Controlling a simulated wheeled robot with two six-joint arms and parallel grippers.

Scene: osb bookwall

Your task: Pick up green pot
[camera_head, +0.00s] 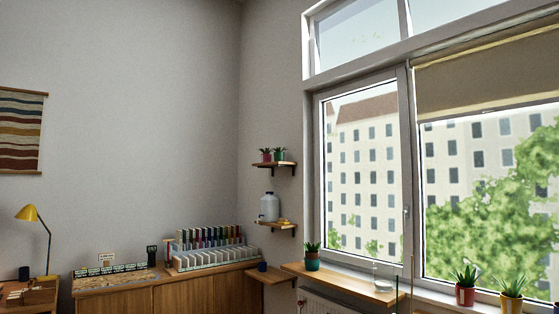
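A dark green pot (312,264) with a spiky plant stands upright at the left end of a wooden ledge (345,284) below the window. A second, smaller green pot (280,157) with a plant stands on the upper corner shelf (274,164), beside a small red pot (266,158). Neither of my grippers shows in the head view.
A glass vessel (383,276) stands on the right part of the ledge. A red pot (465,296) and a yellow pot (511,303) stand on the windowsill. A wooden cabinet (205,292) holds racks of coloured items. A radiator (325,304) is under the ledge.

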